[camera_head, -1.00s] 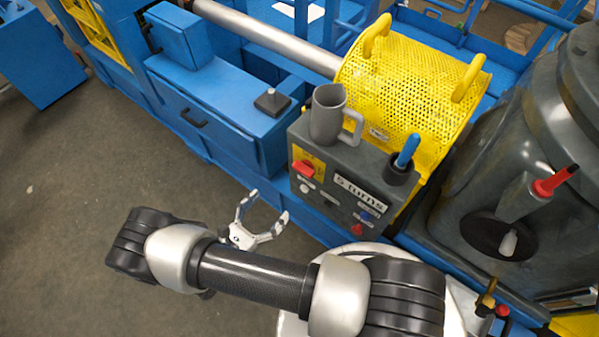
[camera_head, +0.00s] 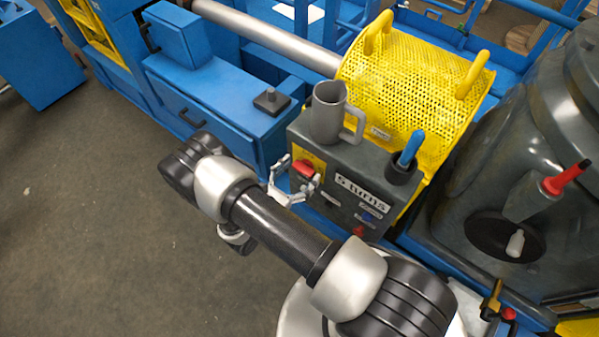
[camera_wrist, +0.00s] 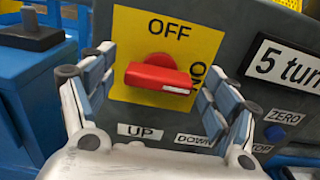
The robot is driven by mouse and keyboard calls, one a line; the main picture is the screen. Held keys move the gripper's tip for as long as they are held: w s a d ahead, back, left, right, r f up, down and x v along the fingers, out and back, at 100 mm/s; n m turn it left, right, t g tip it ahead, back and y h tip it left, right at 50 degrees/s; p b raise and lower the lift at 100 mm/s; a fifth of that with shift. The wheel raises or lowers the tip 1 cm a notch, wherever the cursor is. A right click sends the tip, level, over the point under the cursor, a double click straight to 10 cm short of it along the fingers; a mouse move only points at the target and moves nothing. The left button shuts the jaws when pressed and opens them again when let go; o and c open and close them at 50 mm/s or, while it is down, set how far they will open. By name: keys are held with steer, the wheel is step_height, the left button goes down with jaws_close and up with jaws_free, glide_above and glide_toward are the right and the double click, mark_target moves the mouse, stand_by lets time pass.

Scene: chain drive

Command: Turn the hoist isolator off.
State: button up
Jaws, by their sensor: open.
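The hoist isolator is a red handle (camera_wrist: 158,76) on a yellow plate (camera_wrist: 135,38) on the front of a grey control box. In the wrist view the plate reads OFF at the top and ON, partly hidden, at the right. The handle lies roughly level, its right end towards ON. It also shows in the head view (camera_head: 304,168). My gripper (camera_wrist: 152,85) is open, with one finger on each side of the handle. I cannot tell whether a finger touches it. In the head view my gripper (camera_head: 293,178) is at the box's left front.
A grey mug (camera_head: 328,112) and a dark cup (camera_head: 401,171) with a blue-handled tool stand on the box. UP and DOWN labels (camera_wrist: 140,131) sit below the isolator, partly behind my gripper. A yellow mesh guard (camera_head: 410,80) is behind the box.

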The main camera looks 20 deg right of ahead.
steer(key=shift+c, duration=0.4)
steer(key=c, duration=1)
steer(key=shift+n, duration=0.4)
steer(key=n, duration=0.4)
steer(key=shift+a, duration=0.1)
steer(key=n, duration=0.4)
steer(key=shift+w+n, duration=0.1)
steer(key=shift+n, duration=0.2)
steer(key=n, duration=0.4)
steer(key=shift+f, duration=0.15)
steer(key=shift+n, duration=2.2)
